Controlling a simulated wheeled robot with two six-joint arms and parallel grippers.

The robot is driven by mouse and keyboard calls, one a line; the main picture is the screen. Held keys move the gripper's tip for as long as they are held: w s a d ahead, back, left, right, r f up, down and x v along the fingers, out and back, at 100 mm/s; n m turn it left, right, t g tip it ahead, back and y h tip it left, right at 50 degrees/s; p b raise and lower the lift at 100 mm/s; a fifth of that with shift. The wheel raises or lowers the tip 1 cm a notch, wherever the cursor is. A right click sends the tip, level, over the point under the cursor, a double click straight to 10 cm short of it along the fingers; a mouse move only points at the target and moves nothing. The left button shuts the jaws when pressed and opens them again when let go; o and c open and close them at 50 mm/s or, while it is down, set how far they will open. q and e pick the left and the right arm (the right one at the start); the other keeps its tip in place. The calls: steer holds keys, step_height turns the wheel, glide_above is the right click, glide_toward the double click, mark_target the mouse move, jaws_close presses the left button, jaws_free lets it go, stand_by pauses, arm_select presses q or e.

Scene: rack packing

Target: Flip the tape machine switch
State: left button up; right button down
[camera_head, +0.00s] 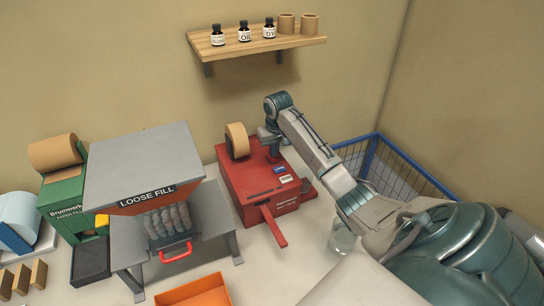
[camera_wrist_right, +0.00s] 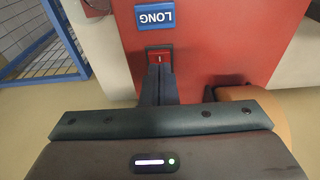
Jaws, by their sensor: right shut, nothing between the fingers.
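The red tape machine (camera_head: 243,190) stands on the table with a roll of brown tape (camera_head: 237,141) at its top back and a red lever (camera_head: 273,226) at its front. My right gripper (camera_head: 273,156) is over the back right of the machine's top and hides the switch in the head view. In the right wrist view the red switch (camera_wrist_right: 160,54) with a white mark sits in a dark frame beside a blue LONG label (camera_wrist_right: 155,16). The shut, empty right fingertips (camera_wrist_right: 159,72) are right at the switch's edge; I cannot tell whether they touch it. My left gripper is out of view.
The LOOSE FILL dispenser (camera_head: 145,165) stands left of the machine, with a green machine (camera_head: 62,205) beyond it. A blue-edged wire basket (camera_head: 400,160) is at the right. A glass (camera_head: 342,238) stands near my right arm. A shelf (camera_head: 255,47) with bottles hangs above.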

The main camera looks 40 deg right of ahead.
mark_target(274, 159)
steer(key=shift+f, duration=0.85)
stand_by(0.8)
steer(key=shift+r+p, duration=0.3)
steer(key=shift+r, duration=3.2)
